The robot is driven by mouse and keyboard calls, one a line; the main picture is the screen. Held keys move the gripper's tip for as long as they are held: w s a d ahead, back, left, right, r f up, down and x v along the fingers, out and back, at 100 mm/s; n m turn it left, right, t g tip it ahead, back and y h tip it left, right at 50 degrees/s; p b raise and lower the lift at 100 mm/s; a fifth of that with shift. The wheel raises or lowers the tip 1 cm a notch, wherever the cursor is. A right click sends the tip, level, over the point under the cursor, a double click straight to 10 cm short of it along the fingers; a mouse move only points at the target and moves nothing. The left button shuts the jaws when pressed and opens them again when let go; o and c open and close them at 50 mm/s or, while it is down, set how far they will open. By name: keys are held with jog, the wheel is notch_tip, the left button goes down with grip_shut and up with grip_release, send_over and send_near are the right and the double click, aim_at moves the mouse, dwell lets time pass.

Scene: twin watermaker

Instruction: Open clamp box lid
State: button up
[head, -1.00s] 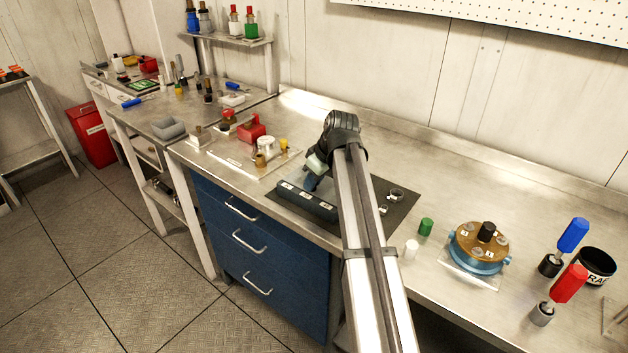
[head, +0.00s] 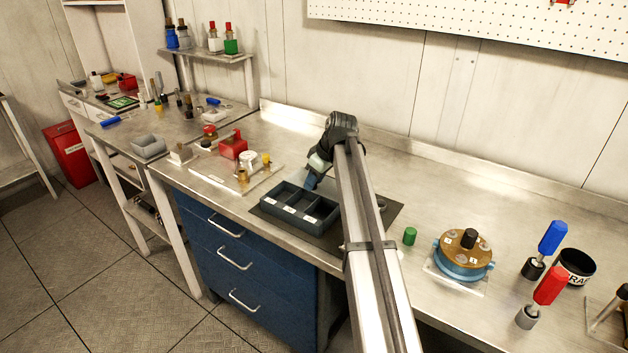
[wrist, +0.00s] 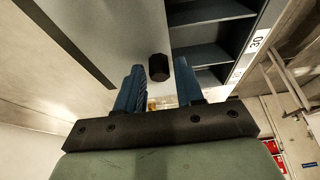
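The clamp box (head: 290,216) is a dark blue-grey tray on a dark mat, with open compartments and white labels on its front edge. Its compartments also show at the upper right of the wrist view (wrist: 208,48). Beside them is a flat grey panel (wrist: 115,30) that looks like the lid, with a black knob (wrist: 158,68). My gripper (head: 312,181) is at the back of the box in the head view. In the wrist view its blue fingers (wrist: 160,80) stand apart, with the knob between or just beyond their tips. My arm hides the area right of the box.
A plate with a red block (head: 233,146) and small parts lies left of the box. A green cylinder (head: 409,236), a blue-and-brass round device (head: 463,255) and red (head: 549,285) and blue (head: 552,238) handled tools stand to the right. The back of the bench is clear.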

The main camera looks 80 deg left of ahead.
jog(key=shift+o, duration=0.9)
jog(key=v, duration=1.3)
jog(key=shift+r, duration=0.35)
jog(key=shift+w+d, duration=0.15)
